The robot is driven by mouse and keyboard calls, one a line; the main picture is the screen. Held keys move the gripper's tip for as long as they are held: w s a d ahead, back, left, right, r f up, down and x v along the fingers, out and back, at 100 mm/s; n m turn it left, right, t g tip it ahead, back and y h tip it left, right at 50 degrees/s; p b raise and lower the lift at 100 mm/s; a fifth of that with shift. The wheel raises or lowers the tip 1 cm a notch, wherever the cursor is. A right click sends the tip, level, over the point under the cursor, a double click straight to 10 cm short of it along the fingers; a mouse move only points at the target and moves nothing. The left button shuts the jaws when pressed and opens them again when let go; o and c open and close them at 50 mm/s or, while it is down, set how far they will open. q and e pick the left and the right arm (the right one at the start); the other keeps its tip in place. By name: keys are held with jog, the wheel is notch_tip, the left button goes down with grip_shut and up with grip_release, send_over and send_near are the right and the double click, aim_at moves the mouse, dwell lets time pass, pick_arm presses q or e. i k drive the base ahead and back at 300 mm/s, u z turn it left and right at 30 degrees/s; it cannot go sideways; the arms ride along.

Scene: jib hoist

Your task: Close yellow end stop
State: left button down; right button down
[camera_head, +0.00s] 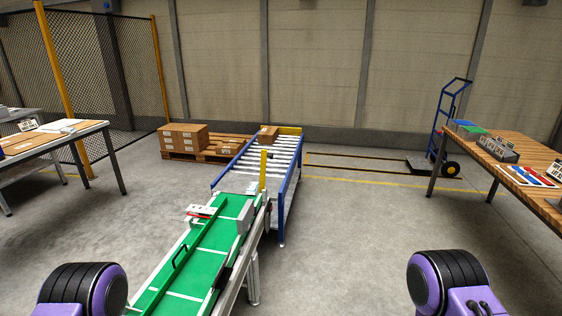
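A yellow upright bar (263,169) stands where the green belt conveyor (207,255) meets the blue-framed roller conveyor (285,200). Neither gripper is in view; only purple and black parts of my arms show at the bottom left and bottom right, well short of the roller conveyor.
A wooden table (524,184) with bins stands at right, another table (55,137) at left. Cartons (183,137) sit on a pallet (222,152) left of the rollers. A blue hand truck (436,130) stands at the back right. Floor right of the conveyors is clear.

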aim_at(265, 156)
jog(key=z, duration=0.7)
jog(key=i, duration=1.4)
jog(key=u, duration=0.35)
